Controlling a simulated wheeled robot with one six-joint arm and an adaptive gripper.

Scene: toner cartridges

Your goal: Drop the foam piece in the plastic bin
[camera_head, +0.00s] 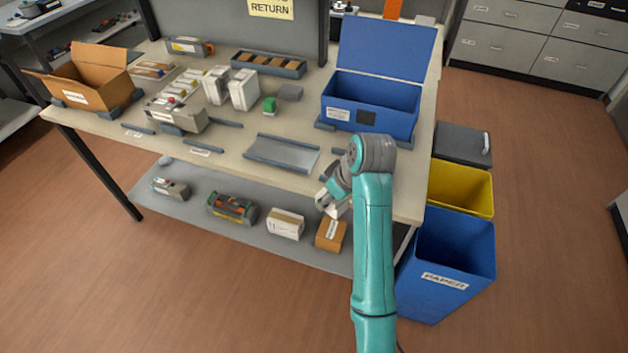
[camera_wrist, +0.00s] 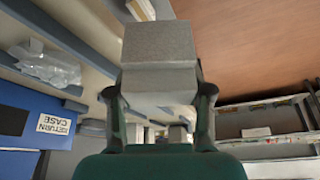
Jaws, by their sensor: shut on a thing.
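My gripper (camera_wrist: 160,98) is shut on a grey foam piece (camera_wrist: 158,62), a stepped block between the two dark fingers in the wrist view. In the head view my gripper (camera_head: 332,195) is at the table's front edge, partly hidden by my arm; only a little of what it holds shows there. To the right of the table stand a yellow bin (camera_head: 462,190), a blue bin labelled PAPER (camera_head: 445,280) and a grey bin (camera_head: 462,146). I cannot read a plastic label on any of them.
The open blue case (camera_head: 370,105) stands at the table's right, behind my gripper. A metal tray (camera_head: 282,153) lies left of it. Cartridges and boxes stand on the table and lower shelf. Floor right of the bins is clear.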

